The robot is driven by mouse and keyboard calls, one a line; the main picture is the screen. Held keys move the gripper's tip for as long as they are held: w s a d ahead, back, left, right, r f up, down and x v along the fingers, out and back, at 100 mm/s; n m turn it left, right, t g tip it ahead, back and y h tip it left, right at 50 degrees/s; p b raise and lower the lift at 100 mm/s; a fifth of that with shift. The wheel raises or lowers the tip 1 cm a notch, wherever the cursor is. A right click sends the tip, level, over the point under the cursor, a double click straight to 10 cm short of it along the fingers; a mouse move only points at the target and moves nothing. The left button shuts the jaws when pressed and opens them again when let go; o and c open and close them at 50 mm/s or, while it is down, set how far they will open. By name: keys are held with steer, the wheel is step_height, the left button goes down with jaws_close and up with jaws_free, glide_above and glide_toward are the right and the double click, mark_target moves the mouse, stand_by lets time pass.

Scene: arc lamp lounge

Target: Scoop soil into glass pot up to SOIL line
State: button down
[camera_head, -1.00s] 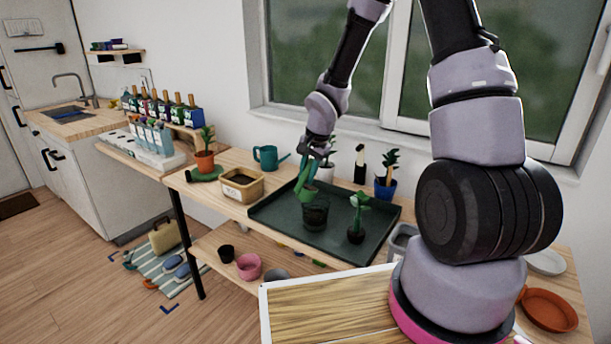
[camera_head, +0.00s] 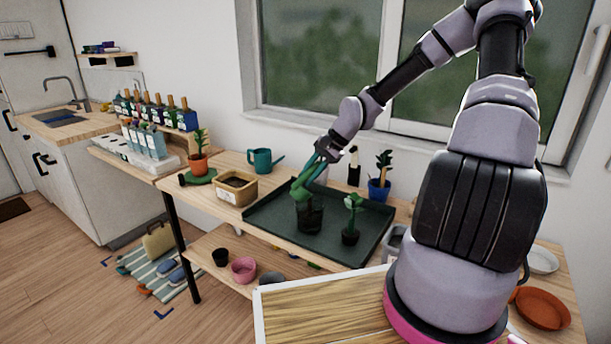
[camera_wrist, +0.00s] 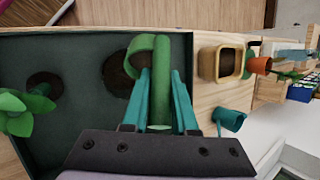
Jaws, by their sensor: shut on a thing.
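My gripper (camera_head: 322,158) is shut on a green scoop (camera_head: 300,188), which is tilted over the glass pot. In the wrist view the teal fingers (camera_wrist: 160,100) close on both sides of the green scoop (camera_wrist: 160,80). The glass pot (camera_head: 311,217) stands on the dark tray and looks dark inside. It shows from above in the wrist view (camera_wrist: 115,74), partly behind the scoop, with dark soil in it. Its SOIL line cannot be made out. The soil bin (camera_head: 219,196), a tan box, holds dark soil and stands left of the tray.
A small plant with a dark root ball (camera_head: 350,237) sits on the dark green tray (camera_head: 275,224), right of the glass pot. A teal watering can (camera_head: 262,160) and a blue pot (camera_head: 379,190) stand behind. A potted plant (camera_head: 198,165) stands left of the bin.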

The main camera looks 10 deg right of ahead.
steer(key=shift+a, duration=0.1)
stand_by(0.5)
steer(key=shift+s+a+r+h, duration=0.1)
steer(key=shift+r+h, duration=0.3)
steer(key=shift+h, duration=0.6)
steer(key=shift+r+n+t+h, duration=0.2)
steer(key=shift+n+t+h, duration=0.1)
steer(key=shift+h, duration=0.3)
steer(key=shift+r+h, duration=0.25)
steer(key=shift+h, duration=0.25)
steer(key=shift+r+t+h, duration=0.2)
steer(key=shift+t+h, duration=0.1)
steer(key=shift+h, duration=0.4)
steer(key=shift+r, duration=0.15)
